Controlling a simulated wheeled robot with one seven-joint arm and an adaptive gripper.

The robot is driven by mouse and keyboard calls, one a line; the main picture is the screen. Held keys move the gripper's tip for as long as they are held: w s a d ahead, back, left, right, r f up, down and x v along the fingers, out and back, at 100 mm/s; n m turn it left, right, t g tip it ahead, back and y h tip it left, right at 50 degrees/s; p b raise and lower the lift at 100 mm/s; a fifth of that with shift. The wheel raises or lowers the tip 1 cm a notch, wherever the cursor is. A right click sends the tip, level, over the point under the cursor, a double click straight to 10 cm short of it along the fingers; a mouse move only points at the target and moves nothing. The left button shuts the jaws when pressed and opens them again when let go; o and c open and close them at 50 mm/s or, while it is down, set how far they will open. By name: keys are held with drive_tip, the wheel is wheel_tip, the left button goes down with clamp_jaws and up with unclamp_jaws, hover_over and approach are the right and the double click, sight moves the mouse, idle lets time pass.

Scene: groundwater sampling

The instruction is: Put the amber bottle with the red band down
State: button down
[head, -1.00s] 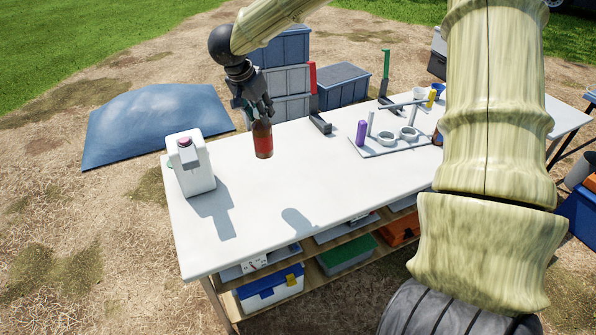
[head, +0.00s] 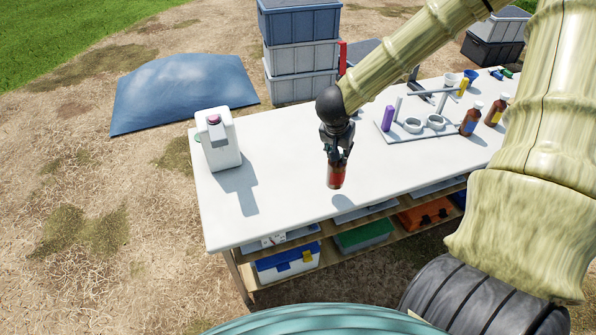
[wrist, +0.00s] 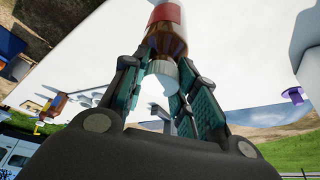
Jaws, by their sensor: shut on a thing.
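The amber bottle with the red band (head: 336,178) hangs upright below my gripper (head: 338,153) in the head view, near the front edge of the white table (head: 290,150). Its shadow on the tabletop lies apart from its base, so it appears held a little above the surface. In the wrist view, my gripper (wrist: 170,95) is shut on the bottle's white cap, with the amber shoulder and red band (wrist: 166,14) beyond the fingertips. The bottle's base is out of the wrist view.
A white jug (head: 218,140) stands at the table's left end. A grey rack (head: 412,134) with a purple cylinder (head: 388,118) is to the right. Two more amber bottles (head: 470,118) (head: 496,110) stand beyond it. The tabletop between jug and rack is clear.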

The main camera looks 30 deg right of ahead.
drive_tip(key=shift+s+a+f, duration=0.1)
drive_tip(key=shift+s+f, duration=0.2)
drive_tip(key=shift+s, duration=0.1)
drive_tip(key=w+a+f+p, duration=0.2)
drive_tip(key=w, duration=0.5)
drive_tip(key=w+a+f+p, duration=0.2)
drive_tip(key=w+f, duration=0.1)
drive_tip(key=w, duration=0.5)
drive_tip(key=shift+w+p, duration=0.2)
drive_tip(key=shift+p, duration=0.2)
drive_tip(key=c, duration=1.1)
unclamp_jaws()
drive_tip(key=shift+f, duration=0.1)
drive_tip(key=shift+b+v, duration=1)
drive_tip(key=shift+v, duration=5.1)
drive_tip(key=shift+s, duration=0.1)
